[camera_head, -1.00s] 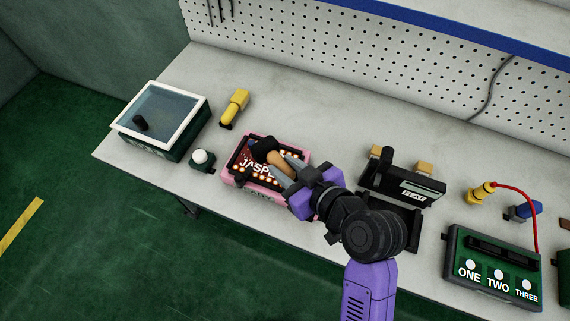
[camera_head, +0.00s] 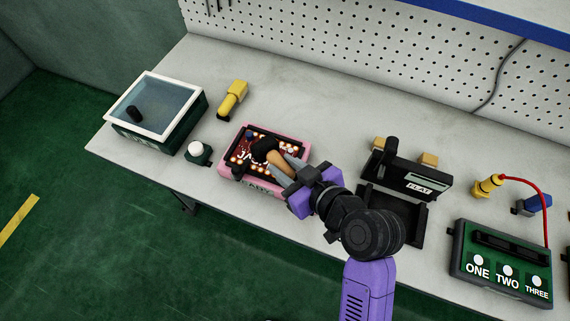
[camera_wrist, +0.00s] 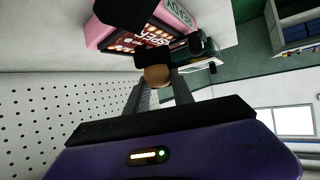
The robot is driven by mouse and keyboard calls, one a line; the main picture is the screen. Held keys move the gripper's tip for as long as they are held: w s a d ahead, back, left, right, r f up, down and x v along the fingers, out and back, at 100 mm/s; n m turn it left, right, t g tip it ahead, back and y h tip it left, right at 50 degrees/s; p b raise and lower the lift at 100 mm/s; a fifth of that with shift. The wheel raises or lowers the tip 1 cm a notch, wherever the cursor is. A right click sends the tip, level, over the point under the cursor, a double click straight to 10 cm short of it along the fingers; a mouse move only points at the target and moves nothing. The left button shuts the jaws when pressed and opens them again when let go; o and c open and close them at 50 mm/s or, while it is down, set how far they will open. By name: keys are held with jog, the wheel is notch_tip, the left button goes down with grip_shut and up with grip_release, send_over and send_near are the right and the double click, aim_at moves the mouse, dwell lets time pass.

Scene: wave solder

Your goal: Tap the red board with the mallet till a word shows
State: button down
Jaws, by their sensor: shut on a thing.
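The red board (camera_head: 246,155) lies in a pink frame (camera_head: 223,167) on the bench, with lit round spots and white letters. In the head view the mallet covers part of the letters, so I cannot read a whole word there. My gripper (camera_head: 288,168) is shut on the mallet's wooden handle (camera_head: 275,160). The mallet's black head (camera_head: 264,149) is over the board; I cannot tell whether it touches. In the wrist view the handle (camera_wrist: 157,76) is between my fingers, and the head partly hides the lit red board (camera_wrist: 125,42), whose white letters appear turned.
A glass-topped box (camera_head: 150,125), a white-knobbed button (camera_head: 196,151) and a yellow tool (camera_head: 232,97) are to the left. A black press-like device (camera_head: 410,180) stands close right of my gripper. A green box with three buttons (camera_head: 500,262) is farther right.

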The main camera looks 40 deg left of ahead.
notch_tip(320, 180, down, 4)
jog(key=shift+r+b, duration=0.15)
jog(key=shift+b, duration=1.1)
jog(key=shift+r+p, duration=0.5)
jog(key=shift+r, duration=0.05)
notch_tip(320, 180, up, 6)
jog(key=p, duration=0.4)
jog(key=shift+p, duration=0.4)
jog(key=shift+f+b, duration=1.35)
jog(key=shift+f, duration=0.2)
